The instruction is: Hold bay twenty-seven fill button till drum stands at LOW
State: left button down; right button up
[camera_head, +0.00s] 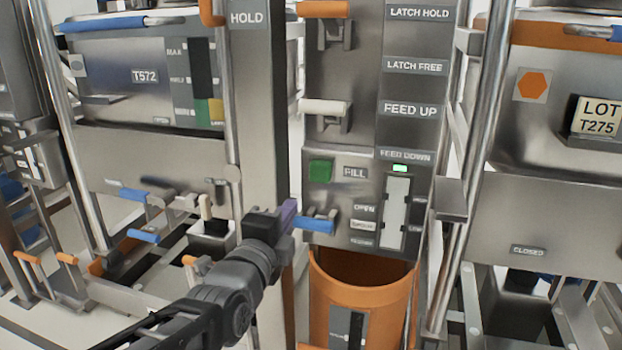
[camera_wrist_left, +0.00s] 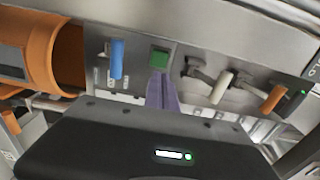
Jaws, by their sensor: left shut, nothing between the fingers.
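The green fill button (camera_head: 320,170) sits on a grey panel beside the label FILL. It also shows in the left wrist view (camera_wrist_left: 159,57). An orange drum (camera_head: 332,290) stands below the panel and shows at the left of the wrist view (camera_wrist_left: 62,50). A pale vertical gauge (camera_head: 395,212) has a LOW label near its lower end; its level is unclear. My left gripper (camera_head: 288,212) is shut and empty, its purple fingers below and left of the button, apart from it. In the wrist view the fingers (camera_wrist_left: 162,92) point towards the button. No bay number is legible.
A blue lever (camera_head: 315,223) beside labels OPEN and CLOSED is close to my left fingertips. White (camera_head: 325,107) and orange (camera_head: 323,9) levers are higher up. A lit green lamp (camera_head: 400,168) is above the gauge. A steel post (camera_head: 258,110) stands left of the panel.

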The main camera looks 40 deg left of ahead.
pick_arm(q)
jog(key=w+p, duration=0.1)
jog(key=p, duration=0.7)
send_near(315, 174)
jog(key=b+x, duration=0.1)
jog(key=x, duration=0.4)
jog(key=shift+w+a, duration=0.1)
jog(key=shift+w, duration=0.25)
jog(key=shift+w+a+r, duration=0.1)
jog(key=shift+w+a, duration=0.05)
jog(key=shift+w, duration=0.35)
jog(key=shift+b, duration=0.3)
